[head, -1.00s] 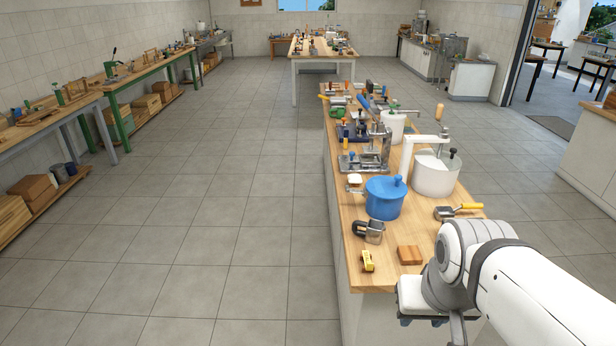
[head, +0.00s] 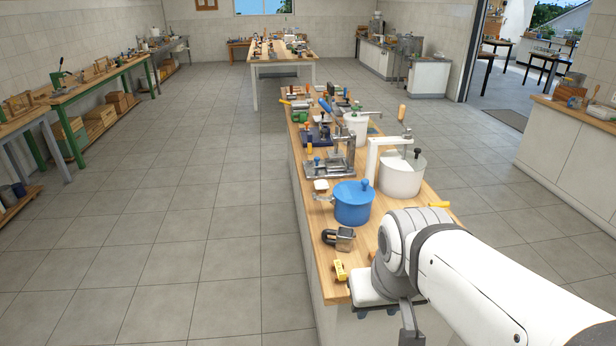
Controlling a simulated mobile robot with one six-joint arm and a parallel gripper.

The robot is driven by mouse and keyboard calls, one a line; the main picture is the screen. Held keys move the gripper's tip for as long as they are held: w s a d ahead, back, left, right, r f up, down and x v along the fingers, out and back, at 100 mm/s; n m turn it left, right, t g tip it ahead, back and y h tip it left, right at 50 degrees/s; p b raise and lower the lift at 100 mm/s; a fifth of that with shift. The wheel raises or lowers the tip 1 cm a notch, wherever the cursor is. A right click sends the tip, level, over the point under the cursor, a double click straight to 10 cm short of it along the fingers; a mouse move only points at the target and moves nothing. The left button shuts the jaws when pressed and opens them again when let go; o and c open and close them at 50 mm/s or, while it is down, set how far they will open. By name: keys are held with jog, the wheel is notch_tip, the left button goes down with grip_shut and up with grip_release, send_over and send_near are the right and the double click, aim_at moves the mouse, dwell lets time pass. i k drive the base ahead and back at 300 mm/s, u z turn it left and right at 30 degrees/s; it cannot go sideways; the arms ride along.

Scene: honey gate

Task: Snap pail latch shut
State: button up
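A blue lidded pail (head: 354,205) with a knob on its lid stands on the near half of the wooden bench. A thin metal piece juts from its left side; I cannot tell whether it is a latch or its state. A white pail (head: 400,178) with a white upright frame stands behind it to the right. A smaller white pail (head: 356,131) stands farther back. My gripper (head: 376,312) hangs at the bench's near edge, in front of the blue pail and apart from it. Its fingers are mostly hidden under the wrist, so its opening does not show.
A metal clamp-like tool (head: 340,238) and a yellow block (head: 340,271) lie near the bench's left edge. A metal press (head: 332,163) and several tools crowd the bench (head: 318,276) farther back. My arm covers the near right bench. The tiled floor to the left is clear.

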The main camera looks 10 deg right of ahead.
aim_at(314, 198)
jog(key=i, duration=0.85)
jog(key=u, duration=0.05)
